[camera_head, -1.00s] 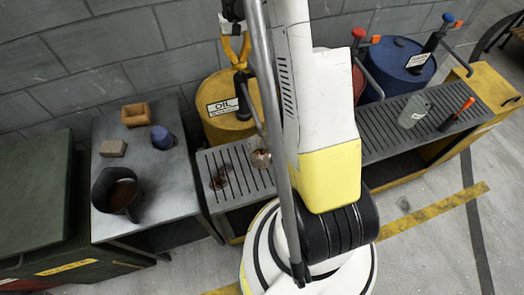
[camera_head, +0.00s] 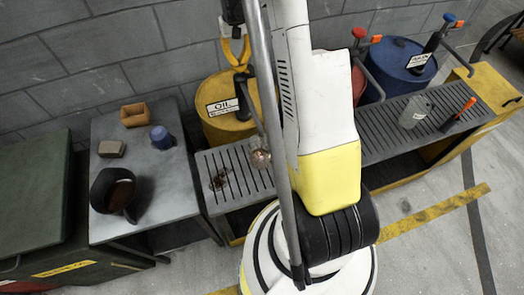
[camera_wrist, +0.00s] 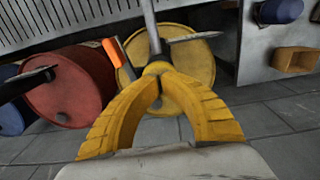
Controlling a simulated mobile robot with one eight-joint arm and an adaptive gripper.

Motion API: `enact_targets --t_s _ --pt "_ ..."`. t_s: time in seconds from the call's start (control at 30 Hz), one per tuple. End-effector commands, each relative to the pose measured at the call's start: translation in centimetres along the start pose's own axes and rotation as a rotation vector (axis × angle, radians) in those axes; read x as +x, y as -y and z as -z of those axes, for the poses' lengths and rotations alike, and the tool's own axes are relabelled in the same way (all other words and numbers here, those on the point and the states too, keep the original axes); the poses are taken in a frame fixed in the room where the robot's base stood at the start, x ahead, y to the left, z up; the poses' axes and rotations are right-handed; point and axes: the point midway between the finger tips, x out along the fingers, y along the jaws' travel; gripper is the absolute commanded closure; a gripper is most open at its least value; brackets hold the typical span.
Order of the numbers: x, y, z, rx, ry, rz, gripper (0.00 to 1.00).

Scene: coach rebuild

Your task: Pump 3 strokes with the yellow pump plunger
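My gripper (camera_head: 236,52) is above the yellow drum (camera_head: 219,122), which has an OIL label. In the wrist view, the yellow fingers of my gripper (camera_wrist: 157,80) come together around the small yellow top of the pump plunger (camera_wrist: 157,67). A grey rod or spout tube runs from behind it. The fingers look shut on the plunger top, though they hide part of it. The black pump body (camera_head: 242,97) stands on the drum in the head view. The spout end (camera_head: 261,159) hangs over the grating, partly behind my arm.
A red drum (camera_wrist: 68,90) and a blue drum (camera_head: 394,65) have their own pumps. A grated bench (camera_head: 229,180) runs in front, with a clear jug (camera_head: 413,111) on it. A grey table (camera_head: 160,195) holds a dark pitcher (camera_head: 108,190), a blue cup and small blocks.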

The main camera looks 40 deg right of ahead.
Motion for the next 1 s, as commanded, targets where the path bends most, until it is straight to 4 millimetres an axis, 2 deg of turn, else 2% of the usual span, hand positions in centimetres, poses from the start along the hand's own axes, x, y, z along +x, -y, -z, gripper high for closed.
enact_targets --t_s 0.5,1.0 --pt "1.2 0.0 -0.1 0.000 0.001 0.000 1.00" --pt "1.3 0.0 -0.1 0.000 0.001 0.000 1.00"
